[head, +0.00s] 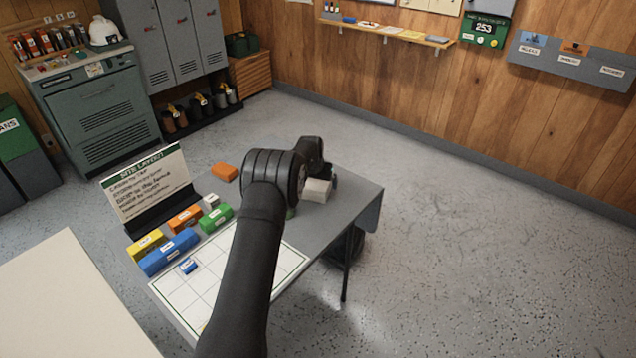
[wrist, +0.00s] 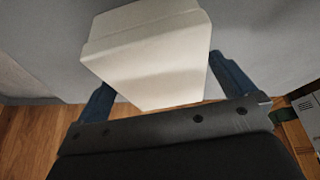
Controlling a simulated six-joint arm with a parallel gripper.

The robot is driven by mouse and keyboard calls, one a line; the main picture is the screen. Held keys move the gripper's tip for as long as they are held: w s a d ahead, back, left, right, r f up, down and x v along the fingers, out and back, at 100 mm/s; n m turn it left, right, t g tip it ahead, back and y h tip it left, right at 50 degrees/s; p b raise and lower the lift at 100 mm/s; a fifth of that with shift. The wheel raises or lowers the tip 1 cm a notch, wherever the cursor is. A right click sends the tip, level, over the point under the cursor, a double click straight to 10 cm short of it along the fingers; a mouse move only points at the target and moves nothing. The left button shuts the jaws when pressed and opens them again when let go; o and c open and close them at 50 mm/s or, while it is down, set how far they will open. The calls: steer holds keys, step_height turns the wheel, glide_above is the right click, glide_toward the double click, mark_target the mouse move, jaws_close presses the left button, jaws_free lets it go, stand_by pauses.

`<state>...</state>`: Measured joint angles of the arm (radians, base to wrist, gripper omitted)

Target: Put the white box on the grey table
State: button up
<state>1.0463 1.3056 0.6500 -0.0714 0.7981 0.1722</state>
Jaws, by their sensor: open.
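The white box (head: 316,191) is at the far right part of the grey table (head: 352,204) in the head view, and looks to be resting on its top. My gripper (head: 325,180) is right at the box, mostly hidden behind my own wrist. In the wrist view the white box (wrist: 150,50) fills the space between the two blue fingers of my gripper (wrist: 162,80). The fingers are open, one on each side of the box; I cannot tell whether either touches it.
A pale surface (head: 70,300) lies front left. Floor is clear at right.

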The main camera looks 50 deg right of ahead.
steer(key=v, duration=1.1)
steer(key=shift+a+r, duration=0.2)
steer(key=shift+s, duration=0.1)
steer(key=x, duration=1.2)
steer(key=shift+d+f, duration=0.15)
